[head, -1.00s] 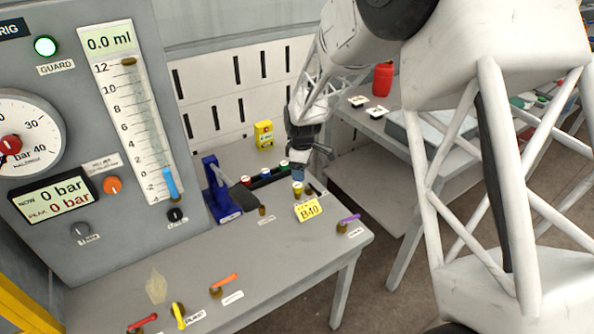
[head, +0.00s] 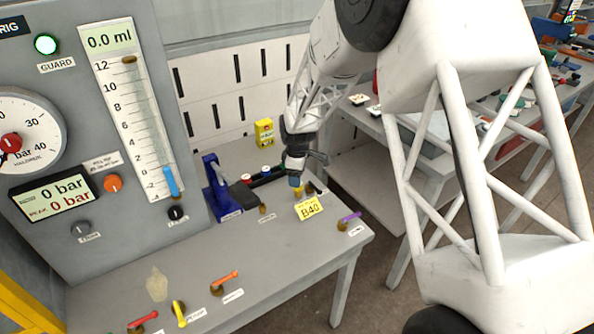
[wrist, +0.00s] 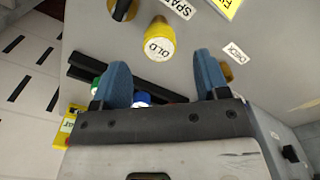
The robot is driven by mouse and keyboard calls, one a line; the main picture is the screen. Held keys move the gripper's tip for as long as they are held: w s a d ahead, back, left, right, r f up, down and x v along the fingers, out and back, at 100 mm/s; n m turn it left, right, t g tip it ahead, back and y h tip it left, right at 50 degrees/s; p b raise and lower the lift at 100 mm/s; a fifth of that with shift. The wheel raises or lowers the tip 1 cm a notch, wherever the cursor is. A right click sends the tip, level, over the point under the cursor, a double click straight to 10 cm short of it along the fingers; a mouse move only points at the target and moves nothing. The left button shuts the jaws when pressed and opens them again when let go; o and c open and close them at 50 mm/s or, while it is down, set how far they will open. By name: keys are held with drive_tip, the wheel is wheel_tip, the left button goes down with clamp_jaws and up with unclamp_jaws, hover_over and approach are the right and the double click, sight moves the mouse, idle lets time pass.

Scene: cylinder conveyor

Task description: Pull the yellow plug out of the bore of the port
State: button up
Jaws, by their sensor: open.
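The yellow plug (wrist: 160,38), its round end marked OLD, stands out from the grey bench in the wrist view. Its lower sides are yellow, and I cannot make out the port's bore around it. In the head view the plug (head: 298,191) shows only as a small yellow patch below my gripper (head: 296,178). My gripper (wrist: 163,72) is open in the wrist view, with its two blue fingers apart and nothing between them. The plug's end lies just beyond the fingertips, roughly centred between them.
A yellow B40 tag (head: 310,207) lies in front of the plug. A dark part beside the SPARE label (wrist: 122,9) is close to the plug. A black rack with blue-capped (head: 266,170) and other items stands behind. A purple lever (head: 349,217) is at the bench's right edge.

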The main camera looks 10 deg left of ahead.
drive_tip(key=shift+f, duration=2.8)
clamp_jaws()
